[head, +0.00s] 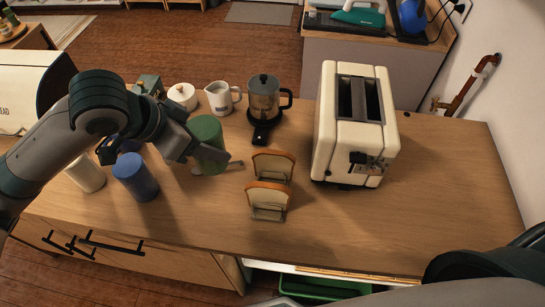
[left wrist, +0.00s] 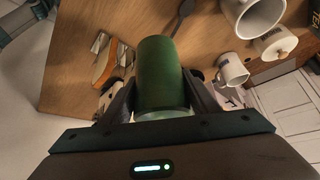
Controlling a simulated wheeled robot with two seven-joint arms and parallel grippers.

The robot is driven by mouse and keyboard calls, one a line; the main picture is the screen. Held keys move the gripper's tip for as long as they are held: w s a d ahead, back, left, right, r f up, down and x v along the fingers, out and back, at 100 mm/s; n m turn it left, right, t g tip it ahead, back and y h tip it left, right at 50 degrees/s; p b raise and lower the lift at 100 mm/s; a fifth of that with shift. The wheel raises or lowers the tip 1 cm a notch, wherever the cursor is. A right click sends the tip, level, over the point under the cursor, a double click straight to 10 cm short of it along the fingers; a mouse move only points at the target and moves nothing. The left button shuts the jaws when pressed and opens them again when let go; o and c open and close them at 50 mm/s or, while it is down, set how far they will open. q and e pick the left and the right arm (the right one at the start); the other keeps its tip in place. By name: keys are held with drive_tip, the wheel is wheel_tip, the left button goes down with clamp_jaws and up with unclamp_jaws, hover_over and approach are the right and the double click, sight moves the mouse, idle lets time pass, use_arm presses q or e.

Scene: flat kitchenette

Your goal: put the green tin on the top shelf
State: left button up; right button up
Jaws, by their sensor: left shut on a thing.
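The green tin (head: 207,140) is a plain dark green cylinder above or on the wooden counter, left of the toast rack. My left gripper (head: 197,150) is shut on it from the left. In the left wrist view the tin (left wrist: 159,75) sits between both fingers of the left gripper (left wrist: 160,100), its long side pointing away from the palm. I cannot tell whether its base touches the counter. My right gripper is out of view. I cannot make out for certain which surface is the top shelf.
A blue canister (head: 136,178) and a cream canister (head: 86,174) stand close on the left. A toast rack (head: 268,190) and a cream toaster (head: 355,125) stand to the right. A mug (head: 220,98) and a coffee press (head: 264,97) stand behind. The right counter end is clear.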

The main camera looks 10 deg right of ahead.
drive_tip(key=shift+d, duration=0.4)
use_arm(q)
drive_tip(key=shift+f, duration=0.5)
drive_tip(key=p, duration=0.1)
hover_over(220, 185)
wheel_tip(220, 185, down, 5)
drive_tip(key=shift+f, duration=0.1)
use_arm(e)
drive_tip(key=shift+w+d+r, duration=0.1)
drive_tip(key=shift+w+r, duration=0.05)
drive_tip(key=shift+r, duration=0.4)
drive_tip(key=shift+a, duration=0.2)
use_arm(q)
drive_tip(key=shift+f, duration=0.25)
drive_tip(key=shift+f+p, duration=0.4)
drive_tip(key=shift+f, duration=1.25)
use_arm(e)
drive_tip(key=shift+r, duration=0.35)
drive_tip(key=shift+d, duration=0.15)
